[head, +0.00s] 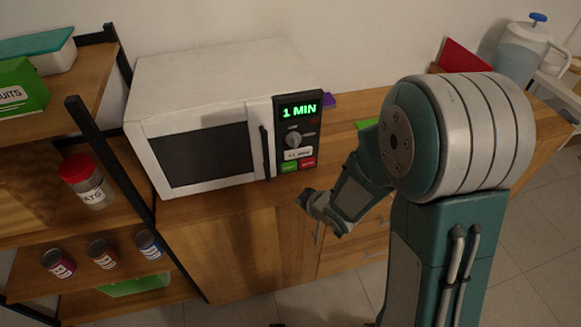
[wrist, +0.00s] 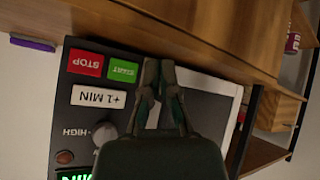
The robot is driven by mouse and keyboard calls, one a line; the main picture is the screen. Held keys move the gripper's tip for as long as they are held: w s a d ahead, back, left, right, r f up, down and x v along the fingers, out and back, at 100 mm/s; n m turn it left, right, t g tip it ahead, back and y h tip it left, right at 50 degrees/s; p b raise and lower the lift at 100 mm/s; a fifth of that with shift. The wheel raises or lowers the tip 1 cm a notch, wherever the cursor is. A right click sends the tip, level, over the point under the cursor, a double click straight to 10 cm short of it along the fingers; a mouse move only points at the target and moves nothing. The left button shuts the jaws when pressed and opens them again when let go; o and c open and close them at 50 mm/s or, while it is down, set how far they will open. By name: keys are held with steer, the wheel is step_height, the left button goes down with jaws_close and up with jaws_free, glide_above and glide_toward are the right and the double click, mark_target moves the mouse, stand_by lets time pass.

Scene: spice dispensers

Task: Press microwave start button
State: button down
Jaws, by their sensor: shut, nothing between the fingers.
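The white microwave (head: 215,62) stands on the wooden counter with its door closed. Its display (head: 299,110) reads "1 MIN" in green. The green start button (head: 289,167) sits at the panel's lower left, beside the red stop button (head: 308,163). In the wrist view, turned nearly upside down, the start button (wrist: 123,70) reads "START" and lies just left of my gripper's fingertips; the stop button (wrist: 86,63) is further left. My gripper (head: 302,199) is shut and empty, in front of and below the panel. Its fingers (wrist: 159,66) also show in the wrist view. I cannot tell any contact.
The "+1 MIN" button (head: 298,154) and a dial (head: 293,140) are above the start button. The door handle (head: 265,152) stands left of the panel. A shelf with cans and a red-lidded jar (head: 88,182) is at left. A water dispenser (head: 520,52) stands at the back right.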

mark_target(287, 171)
steer(key=w, duration=0.2)
steer(key=w+a, duration=0.1)
steer(key=w, duration=0.2)
steer(key=w+a, duration=0.1)
steer(key=w, duration=0.2)
steer(key=shift+a, duration=0.2)
steer(key=shift+w, duration=0.25)
stand_by(1.2)
steer(key=shift+w+a, duration=0.1)
steer(key=shift+w, duration=0.25)
steer(key=shift+w+a, duration=0.1)
steer(key=shift+w, duration=0.25)
stand_by(0.8)
steer(key=shift+s+r, duration=0.1)
steer(key=shift+s+d, duration=0.2)
steer(key=shift+s, duration=0.45)
